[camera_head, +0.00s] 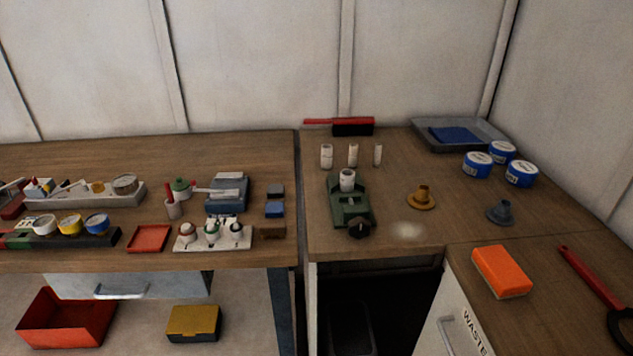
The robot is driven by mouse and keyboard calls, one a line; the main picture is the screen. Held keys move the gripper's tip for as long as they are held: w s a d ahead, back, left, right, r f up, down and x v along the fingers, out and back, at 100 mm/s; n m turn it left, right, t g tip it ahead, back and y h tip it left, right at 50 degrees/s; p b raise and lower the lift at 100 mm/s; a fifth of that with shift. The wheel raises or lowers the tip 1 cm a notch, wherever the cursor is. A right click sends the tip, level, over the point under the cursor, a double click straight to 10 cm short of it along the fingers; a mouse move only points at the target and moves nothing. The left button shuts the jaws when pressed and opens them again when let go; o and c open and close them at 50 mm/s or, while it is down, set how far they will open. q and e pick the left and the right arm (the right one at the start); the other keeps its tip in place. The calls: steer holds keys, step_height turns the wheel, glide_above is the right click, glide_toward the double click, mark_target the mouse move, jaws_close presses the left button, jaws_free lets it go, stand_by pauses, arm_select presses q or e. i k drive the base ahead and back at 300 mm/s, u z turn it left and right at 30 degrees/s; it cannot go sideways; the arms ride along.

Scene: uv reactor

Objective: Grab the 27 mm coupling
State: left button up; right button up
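Three small white cylinders, which look like couplings, stand upright in a row at the back of the right-hand bench: a wider left one (326,156), a middle one (353,155) and a narrower right one (378,155). Another white cylinder (347,180) stands upright in a green vise-like fixture (350,209) with a dark knob in front of them. Any size marks are too small to read, so I cannot tell which is the 27 mm coupling. Neither of my grippers is in view.
A brass flanged piece (422,198) and a grey one (500,211) stand right of the fixture. Blue-and-white tubs (477,165) and a grey tray (488,130) are behind. A red-handled brush (352,127) lies at the back. The left bench (80,155) is crowded.

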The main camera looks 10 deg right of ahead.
mark_target(347, 182)
steer(key=u, duration=0.9)
steer(key=i, duration=0.95)
steer(key=z, duration=0.85)
